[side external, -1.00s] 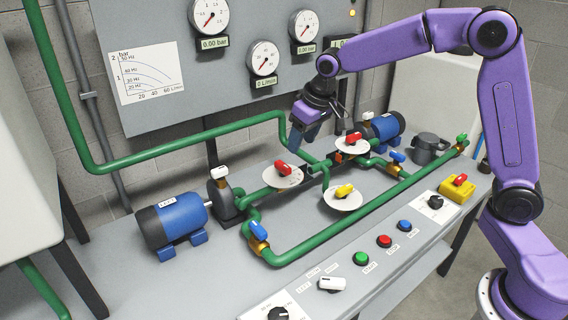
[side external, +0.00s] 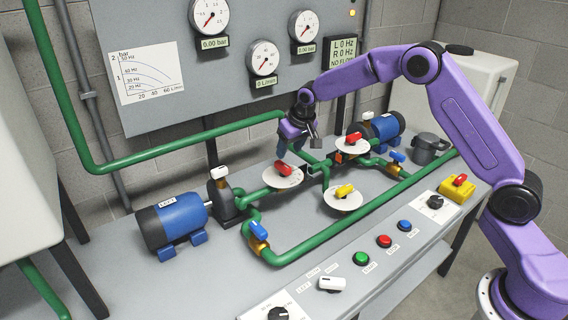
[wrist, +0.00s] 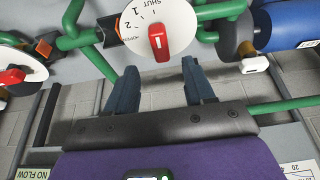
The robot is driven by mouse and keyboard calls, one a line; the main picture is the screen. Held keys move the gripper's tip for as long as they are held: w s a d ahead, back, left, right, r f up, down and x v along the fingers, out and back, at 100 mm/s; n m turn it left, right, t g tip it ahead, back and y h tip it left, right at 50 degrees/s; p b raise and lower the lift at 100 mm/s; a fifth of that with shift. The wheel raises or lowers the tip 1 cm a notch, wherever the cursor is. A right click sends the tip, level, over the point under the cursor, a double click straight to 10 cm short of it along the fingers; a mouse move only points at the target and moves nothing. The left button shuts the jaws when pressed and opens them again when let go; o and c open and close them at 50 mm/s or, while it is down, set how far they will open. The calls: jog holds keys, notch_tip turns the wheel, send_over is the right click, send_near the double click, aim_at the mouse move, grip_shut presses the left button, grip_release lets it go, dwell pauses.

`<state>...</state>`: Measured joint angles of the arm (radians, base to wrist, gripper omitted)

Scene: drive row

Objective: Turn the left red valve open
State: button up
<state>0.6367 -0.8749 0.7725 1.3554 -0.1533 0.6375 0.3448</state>
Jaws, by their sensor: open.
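The left red valve (side external: 283,170) is a red handle on a round white dial on the green pipe, beside the left pump. In the wrist view its handle (wrist: 159,42) stands just beyond my fingertips, and the dial carries numbers and the word SHUT. My gripper (side external: 290,150) hangs above and just behind this dial in the side view. In the wrist view my gripper (wrist: 158,72) is open, with its fingers apart and nothing between them. The handle lies roughly in line with the gap. I cannot tell whether a finger touches the dial.
A second red valve (side external: 353,139) stands to the right, and it also shows in the wrist view (wrist: 12,76). A yellow valve (side external: 344,191) sits in front. The left blue motor (side external: 180,217) and green pipes (side external: 318,239) surround the work. Gauges hang on the panel behind.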

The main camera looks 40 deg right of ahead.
aim_at(283, 164)
jog(key=x, duration=0.7)
jog(key=shift+w+f, duration=0.15)
jog(key=shift+f, duration=0.1)
grip_shut()
